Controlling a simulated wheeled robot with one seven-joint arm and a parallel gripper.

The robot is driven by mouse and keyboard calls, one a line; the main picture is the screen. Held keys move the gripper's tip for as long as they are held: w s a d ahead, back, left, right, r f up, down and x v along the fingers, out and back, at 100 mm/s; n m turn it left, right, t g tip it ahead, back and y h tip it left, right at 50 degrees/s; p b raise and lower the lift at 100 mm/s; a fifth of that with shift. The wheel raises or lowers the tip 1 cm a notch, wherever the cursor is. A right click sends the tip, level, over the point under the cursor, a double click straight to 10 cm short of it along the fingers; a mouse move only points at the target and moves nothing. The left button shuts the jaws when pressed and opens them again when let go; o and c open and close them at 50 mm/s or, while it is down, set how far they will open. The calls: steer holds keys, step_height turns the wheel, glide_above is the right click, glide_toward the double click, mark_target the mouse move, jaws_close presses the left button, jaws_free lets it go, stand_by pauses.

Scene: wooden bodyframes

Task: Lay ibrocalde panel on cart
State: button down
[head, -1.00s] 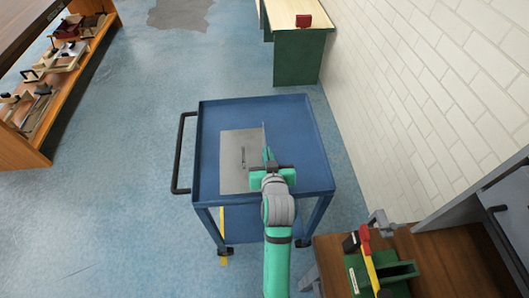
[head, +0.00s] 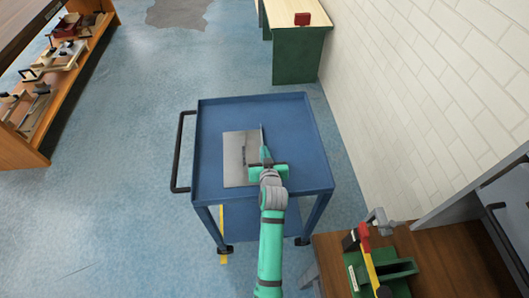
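The ibrocalde panel (head: 238,170), a flat grey sheet with a small dark mark, lies level over the left-middle of the blue cart's top (head: 300,130). From above I cannot tell whether it touches the tray surface or hangs just over it. My green gripper (head: 265,156) is at the panel's right edge and appears shut on it. The fingertips are small and partly hidden by the gripper body and wrist.
The cart has a raised rim and a black handle (head: 180,150) on its left. A wooden bench with a green tool holder (head: 390,272) stands at lower right, beside a white brick wall (head: 440,90). A shelf with tools (head: 50,75) is at upper left. Floor left of the cart is clear.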

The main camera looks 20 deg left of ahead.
steer(key=c, duration=2)
jaws_free()
steer(key=shift+f, duration=0.1)
steer(key=v, duration=1.2)
steer(key=shift+r, duration=0.2)
